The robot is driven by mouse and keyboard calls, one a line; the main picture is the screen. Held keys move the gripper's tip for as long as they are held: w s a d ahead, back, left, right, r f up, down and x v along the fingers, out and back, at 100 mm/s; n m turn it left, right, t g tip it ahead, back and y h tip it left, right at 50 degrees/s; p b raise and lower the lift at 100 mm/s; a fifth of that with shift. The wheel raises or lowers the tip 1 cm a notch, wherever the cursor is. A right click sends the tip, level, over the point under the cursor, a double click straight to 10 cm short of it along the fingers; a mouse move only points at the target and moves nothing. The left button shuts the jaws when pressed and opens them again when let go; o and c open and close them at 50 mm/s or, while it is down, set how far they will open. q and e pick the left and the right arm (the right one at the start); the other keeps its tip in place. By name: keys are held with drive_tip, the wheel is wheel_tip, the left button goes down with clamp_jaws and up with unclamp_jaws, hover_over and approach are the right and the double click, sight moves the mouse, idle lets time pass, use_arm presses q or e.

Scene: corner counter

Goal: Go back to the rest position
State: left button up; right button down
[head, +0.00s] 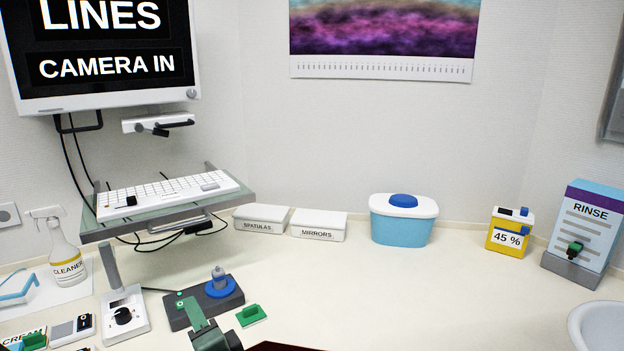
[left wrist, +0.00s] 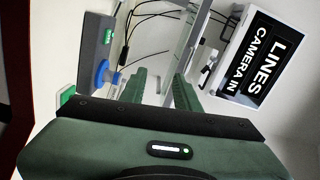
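My left gripper (head: 194,312) is dark green and shows at the bottom of the head view, in front of the grey device with a blue ring (head: 220,288). In the left wrist view my left gripper (left wrist: 163,80) has its two fingers apart, with nothing seen between them. My right gripper is in neither view.
A small green block (head: 252,315) lies right of the gripper. A keyboard shelf (head: 165,219) overhangs the counter at left, with a control box (head: 123,314) below. A blue tub (head: 401,228), yellow box (head: 509,236) and rinse box (head: 582,232) stand behind. The middle counter is clear.

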use_arm(q)
drive_tip(key=s+a+f+n+g+h, duration=0.2)
drive_tip(key=s+f+n+g+h, duration=0.1)
drive_tip(key=s+f, duration=0.5)
drive_tip(key=s+a+f+n+g+h, duration=0.25)
drive_tip(key=s+f, duration=0.35)
drive_tip(key=f, duration=0.4)
drive_tip(key=s+d+f+n+g+h, duration=0.1)
drive_tip(key=s+d+f+g+h, duration=0.15)
drive_tip(key=s, duration=0.55)
drive_tip(key=s+d+f+n+g+h, duration=0.1)
drive_tip(key=s+d+f+g+h, duration=0.2)
drive_tip(key=s, duration=0.6)
wheel_tip(320, 180, down, 26)
drive_tip(key=s+g, duration=0.1)
drive_tip(key=s+a+f+g, duration=0.1)
drive_tip(key=s+a+f, duration=0.1)
drive_tip(key=s+f, duration=1.4)
drive_tip(key=shift+s+a+m+g+y, duration=0.3)
drive_tip(key=shift+s+m+y, duration=0.1)
drive_tip(key=shift+s, duration=0.1)
